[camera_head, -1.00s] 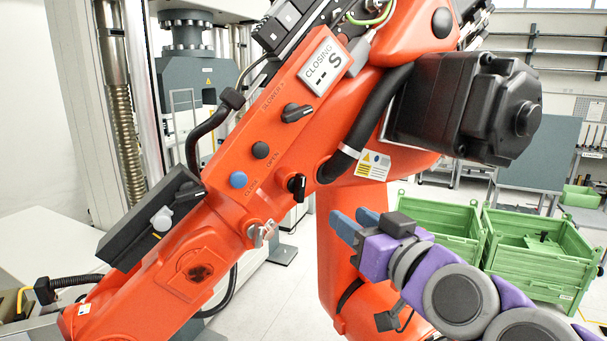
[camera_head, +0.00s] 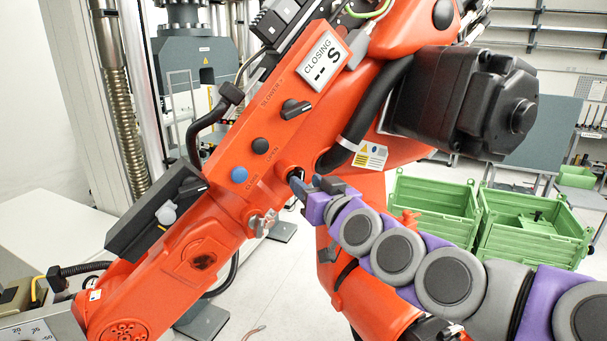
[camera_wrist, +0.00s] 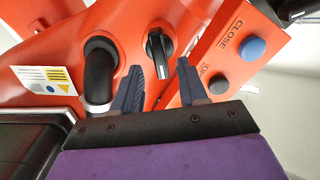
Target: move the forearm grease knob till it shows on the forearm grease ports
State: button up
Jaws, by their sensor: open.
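A black rotary knob (camera_wrist: 160,52) with a pale pointer line sits on the orange forearm (camera_head: 222,205). I take it as the forearm grease knob; no label for it is readable. In the wrist view it lies between my open fingertips, seemingly a little beyond them. My gripper (camera_wrist: 159,66) is open and empty, with dark blue fingers either side of the knob's line. In the head view my gripper (camera_head: 314,185) is at the forearm's lower right edge and mostly hides this knob. I cannot pick out the grease ports for certain.
A blue CLOSE button (camera_head: 239,175), a black OPEN button (camera_head: 261,145) and another black knob (camera_head: 296,109) are close by. A thick black hose (camera_wrist: 99,72) is left of the knob in the wrist view. A silver wing handle (camera_head: 262,224) is below.

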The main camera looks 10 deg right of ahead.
jog(key=shift+p+x, duration=0.3)
jog(key=shift+x, duration=1.1)
jog(key=shift+c, duration=0.4)
grip_shut()
